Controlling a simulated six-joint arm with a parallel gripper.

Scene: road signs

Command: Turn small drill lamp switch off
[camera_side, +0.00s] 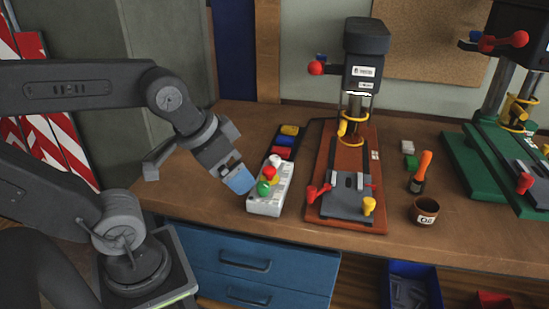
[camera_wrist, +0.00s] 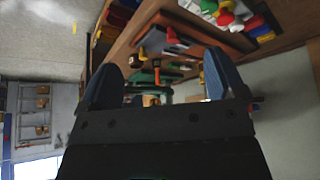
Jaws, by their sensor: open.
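The small drill (camera_side: 366,60) has a dark head and a red-brown base and stands on the bench at middle right. A bright white strip (camera_side: 359,94) glows under its head. A red ball knob (camera_side: 316,68) and a small blue part (camera_side: 321,57) are on the head's left side. I cannot tell which part is the lamp switch. My gripper (camera_side: 238,180), with blue fingertips, is empty beside the white box (camera_side: 265,206), left of the drill. In the wrist view its fingers (camera_wrist: 163,82) are spread apart.
The white box carries red, yellow and green knobs. Coloured blocks (camera_side: 285,141) lie behind it. A larger green drill (camera_side: 475,160) stands at the right. An orange-handled tool (camera_side: 422,172) and a brown oil pot (camera_side: 424,211) stand between the drills. The bench's front edge lies above blue drawers (camera_side: 245,265).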

